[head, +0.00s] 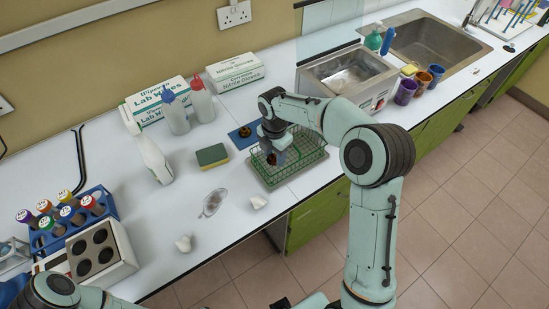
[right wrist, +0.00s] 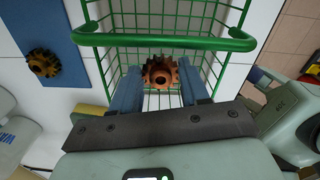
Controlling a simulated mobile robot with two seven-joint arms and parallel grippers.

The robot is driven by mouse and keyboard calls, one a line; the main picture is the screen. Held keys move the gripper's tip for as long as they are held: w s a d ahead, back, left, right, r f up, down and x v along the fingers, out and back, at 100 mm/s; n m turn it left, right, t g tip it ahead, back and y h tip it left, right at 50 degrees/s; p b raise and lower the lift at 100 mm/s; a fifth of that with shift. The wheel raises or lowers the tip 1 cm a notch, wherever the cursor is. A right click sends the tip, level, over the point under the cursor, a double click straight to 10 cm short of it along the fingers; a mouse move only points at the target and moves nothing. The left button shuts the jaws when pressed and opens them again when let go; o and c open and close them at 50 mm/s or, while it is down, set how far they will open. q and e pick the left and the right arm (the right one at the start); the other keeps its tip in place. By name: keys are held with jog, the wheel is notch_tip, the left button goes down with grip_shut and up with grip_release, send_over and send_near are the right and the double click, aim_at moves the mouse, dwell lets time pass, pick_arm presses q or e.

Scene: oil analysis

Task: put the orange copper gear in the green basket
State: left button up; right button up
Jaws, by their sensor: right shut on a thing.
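The orange copper gear (right wrist: 160,74) sits between the two fingers of my right gripper (right wrist: 156,86), which is shut on it. In the head view my right gripper (head: 272,157) points down at the left part of the green wire basket (head: 308,160). The right wrist view shows the basket's green rim (right wrist: 165,40) and wire mesh around and behind the gear. I cannot tell how far the gear is above the basket floor. My left gripper is out of view; only part of my left arm shows at the lower left.
A second, yellowish-brown gear (right wrist: 43,62) lies on a blue mat (right wrist: 70,78) beside the basket. A sponge (head: 212,156), bottles (head: 175,112) and a rack of capped tubes (head: 70,220) stand to the left. A metal bath (head: 345,75) stands behind the basket.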

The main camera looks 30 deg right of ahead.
aim_at(275, 156)
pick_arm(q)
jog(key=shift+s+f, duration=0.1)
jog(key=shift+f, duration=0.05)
pick_arm(e)
jog(key=shift+f, duration=1.1)
jog(key=shift+f, duration=0.1)
jog(key=shift+f, duration=0.1)
jog(key=o, duration=1.2)
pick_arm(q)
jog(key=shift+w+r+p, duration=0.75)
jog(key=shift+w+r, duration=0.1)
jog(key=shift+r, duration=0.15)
pick_arm(e)
notch_tip(275, 156, up, 12)
jog(key=shift+r, duration=0.25)
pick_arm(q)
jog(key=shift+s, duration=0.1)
pick_arm(e)
jog(key=shift+f, duration=0.1)
